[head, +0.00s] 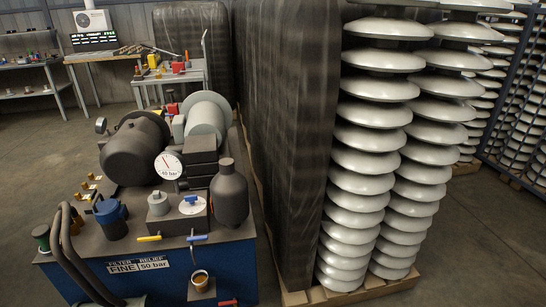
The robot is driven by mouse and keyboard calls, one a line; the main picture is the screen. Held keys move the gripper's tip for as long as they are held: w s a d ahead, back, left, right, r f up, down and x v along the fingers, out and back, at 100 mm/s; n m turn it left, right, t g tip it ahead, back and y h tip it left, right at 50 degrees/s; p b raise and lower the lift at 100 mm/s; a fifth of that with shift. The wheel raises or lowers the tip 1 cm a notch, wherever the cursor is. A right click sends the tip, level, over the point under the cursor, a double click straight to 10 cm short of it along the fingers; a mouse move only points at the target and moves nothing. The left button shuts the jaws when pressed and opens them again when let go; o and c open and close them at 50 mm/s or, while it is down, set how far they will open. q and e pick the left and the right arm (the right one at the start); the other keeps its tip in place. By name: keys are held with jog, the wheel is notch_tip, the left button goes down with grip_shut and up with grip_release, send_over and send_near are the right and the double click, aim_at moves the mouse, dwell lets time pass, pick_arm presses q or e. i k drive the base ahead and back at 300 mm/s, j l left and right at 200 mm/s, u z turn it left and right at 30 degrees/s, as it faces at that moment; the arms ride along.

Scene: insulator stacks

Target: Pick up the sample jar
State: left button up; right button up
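A small jar (200,278) with amber-brown contents stands on a small grey shelf (201,292) at the front of the blue hydraulic unit (150,278). It looks like the sample jar and appears upright. A blue-handled tap (197,238) with a thin spout sits above it. Neither of my grippers can be made out in the head view, and nothing is seen holding the jar.
A yellow-handled valve (149,238), a dark bottle-shaped vessel (229,193) and a pressure gauge (168,165) crowd the unit's top. Thick dark hoses (70,245) hang at its left. A dark wrapped stack (285,130) and white insulator stacks (365,160) stand right.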

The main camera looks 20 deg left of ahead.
aim_at(200, 279)
jog(key=u, duration=1.25)
jog(key=j, duration=0.1)
jog(key=i+z, duration=0.05)
